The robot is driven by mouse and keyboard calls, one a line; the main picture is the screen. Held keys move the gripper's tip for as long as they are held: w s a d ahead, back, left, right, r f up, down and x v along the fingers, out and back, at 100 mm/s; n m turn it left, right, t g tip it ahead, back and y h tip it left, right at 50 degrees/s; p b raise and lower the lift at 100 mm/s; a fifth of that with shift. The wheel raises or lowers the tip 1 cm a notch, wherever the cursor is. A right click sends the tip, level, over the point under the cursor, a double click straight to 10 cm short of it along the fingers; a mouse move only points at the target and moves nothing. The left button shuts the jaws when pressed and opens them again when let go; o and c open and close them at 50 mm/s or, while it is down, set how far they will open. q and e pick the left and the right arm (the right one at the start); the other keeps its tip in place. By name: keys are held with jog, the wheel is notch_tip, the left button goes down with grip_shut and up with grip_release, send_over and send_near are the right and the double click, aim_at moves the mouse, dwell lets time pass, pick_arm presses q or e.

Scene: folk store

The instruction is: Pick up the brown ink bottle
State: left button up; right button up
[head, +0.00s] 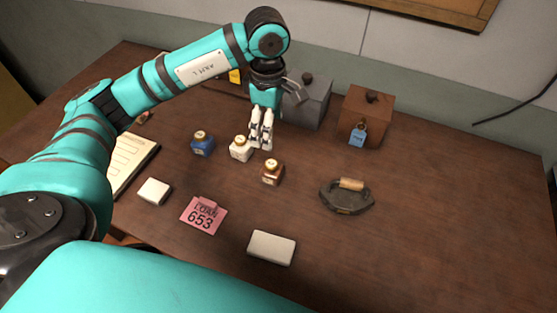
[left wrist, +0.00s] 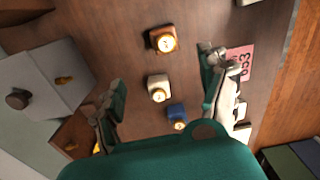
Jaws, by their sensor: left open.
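The brown ink bottle (head: 272,174) stands upright on the dark wooden table, with a light cap and a small label. It also shows in the left wrist view (left wrist: 163,40), near the top centre. My left gripper (head: 261,146) points down over the table, just behind the brown bottle in the head view, and does not touch it. In the left wrist view its fingers (left wrist: 160,72) are spread wide with nothing held, and the brown bottle lies ahead, beyond the white one. My right gripper is in neither view.
A white ink bottle (head: 240,150) and a blue one (head: 202,144) stand left of the brown bottle. Behind are a grey box (head: 308,105) and a brown box (head: 368,112). An iron (head: 347,198) sits right; a pink card (head: 204,215) lies in front. The table's right side is clear.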

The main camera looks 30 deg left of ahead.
aim_at(271, 164)
pick_arm(q)
jog(key=f+p, duration=0.1)
jog(key=f, duration=0.1)
jog(key=s+f+p, duration=0.1)
jog(key=f, duration=0.5)
jog(key=shift+s+f+p, duration=0.15)
jog(key=shift+s+p, duration=0.05)
jog(key=shift+p, duration=0.2)
jog(key=shift+d+f+p, duration=0.1)
jog(key=shift+f+p, duration=0.4)
jog(key=shift+f, duration=1.05)
jog(key=f, duration=0.1)
jog(key=f+p, duration=0.2)
jog(key=shift+d+f, duration=0.25)
jog(key=shift+f, duration=0.65)
jog(key=c, duration=1.3)
jog(key=shift+w, duration=0.1)
jog(key=shift+c, duration=0.4)
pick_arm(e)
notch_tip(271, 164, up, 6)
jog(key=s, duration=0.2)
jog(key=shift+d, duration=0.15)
pick_arm(q)
jog(key=shift+r, duration=0.1)
